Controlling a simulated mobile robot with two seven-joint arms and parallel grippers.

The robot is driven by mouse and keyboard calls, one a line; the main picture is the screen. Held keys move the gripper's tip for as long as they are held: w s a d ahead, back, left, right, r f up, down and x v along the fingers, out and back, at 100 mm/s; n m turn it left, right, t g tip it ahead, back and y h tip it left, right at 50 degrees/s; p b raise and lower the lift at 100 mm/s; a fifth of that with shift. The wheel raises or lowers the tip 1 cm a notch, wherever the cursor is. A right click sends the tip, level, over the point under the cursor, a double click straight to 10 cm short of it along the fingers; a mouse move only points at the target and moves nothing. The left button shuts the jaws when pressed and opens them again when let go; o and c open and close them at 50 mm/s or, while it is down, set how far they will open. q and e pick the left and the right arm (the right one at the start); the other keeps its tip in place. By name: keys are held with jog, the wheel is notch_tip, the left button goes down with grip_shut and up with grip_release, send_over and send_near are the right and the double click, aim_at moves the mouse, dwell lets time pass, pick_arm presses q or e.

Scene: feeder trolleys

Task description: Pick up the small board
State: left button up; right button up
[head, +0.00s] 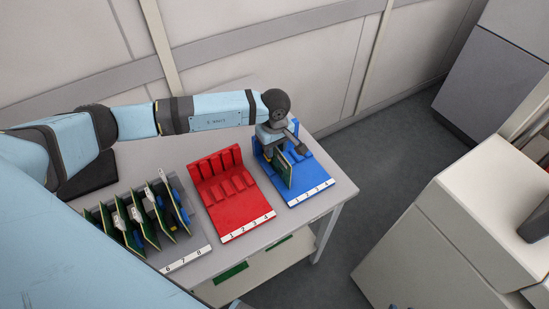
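A green board (284,170) stands upright in the blue rack (318,182) at the right end of the table, towards its left slots. My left gripper (285,147) is right above this board, pointing down, and hides its upper part. I cannot tell whether the fingers are closed on the board or only beside it. Several more green boards (137,225) stand upright in the grey rack (203,245) at the left. Which board counts as the small one is not clear from this view. My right gripper is not in view.
An empty red rack (236,205) stands between the grey and blue racks. Green pieces (232,273) lie on the shelf below the tabletop. A wall runs behind the table, and a white cabinet (450,230) stands at the right. Open floor (372,190) lies between table and cabinet.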

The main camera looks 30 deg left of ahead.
pick_arm(q)
jog(key=shift+f, duration=0.2)
dwell(0.5)
grip_shut()
